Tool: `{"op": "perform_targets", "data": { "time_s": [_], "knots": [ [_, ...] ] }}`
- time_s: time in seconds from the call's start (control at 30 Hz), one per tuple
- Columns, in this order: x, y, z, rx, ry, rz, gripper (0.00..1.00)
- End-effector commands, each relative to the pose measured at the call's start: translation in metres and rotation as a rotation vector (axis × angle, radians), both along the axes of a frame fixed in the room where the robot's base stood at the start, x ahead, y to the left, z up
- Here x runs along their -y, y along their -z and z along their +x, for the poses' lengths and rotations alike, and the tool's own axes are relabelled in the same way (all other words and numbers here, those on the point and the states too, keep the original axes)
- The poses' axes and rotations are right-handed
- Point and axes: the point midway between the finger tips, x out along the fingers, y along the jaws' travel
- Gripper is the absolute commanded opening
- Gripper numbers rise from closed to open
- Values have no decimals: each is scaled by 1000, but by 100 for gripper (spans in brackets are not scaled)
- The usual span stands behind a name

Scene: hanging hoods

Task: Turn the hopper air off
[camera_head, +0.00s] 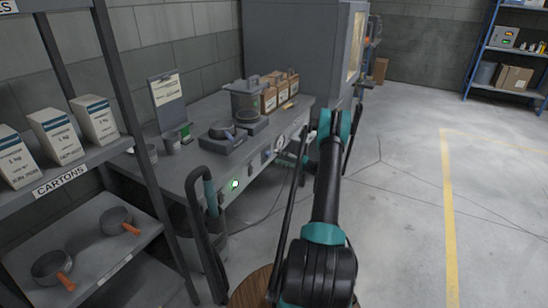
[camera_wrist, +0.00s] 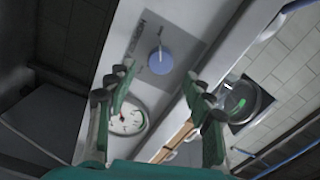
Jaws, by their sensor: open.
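A round blue knob (camera_wrist: 161,61) with a pale pointer line sits on a grey plate (camera_wrist: 186,50) in the wrist view. The plate carries dark lettering beside the knob, too blurred to read surely. My gripper (camera_wrist: 158,80) is open, its fingers spread to either side below the knob in the picture, with nothing between them. I cannot tell the depth gap to the knob. In the head view my arm reaches to the right end of the bench front and hides the knob and most of the gripper.
A round white gauge (camera_wrist: 127,118) is on the same panel; it also shows in the head view (camera_head: 280,143). Open floor (camera_head: 405,215) lies right.

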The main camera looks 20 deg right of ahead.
Motion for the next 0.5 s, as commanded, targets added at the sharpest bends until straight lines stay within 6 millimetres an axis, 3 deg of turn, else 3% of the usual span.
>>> {"op": "perform_targets", "data": {
  "time_s": [0.2,0.5],
  "knots": [
    [33,0,-32,0,3,0,52],
    [55,0,-55,0,1,0,52]
  ]
}}
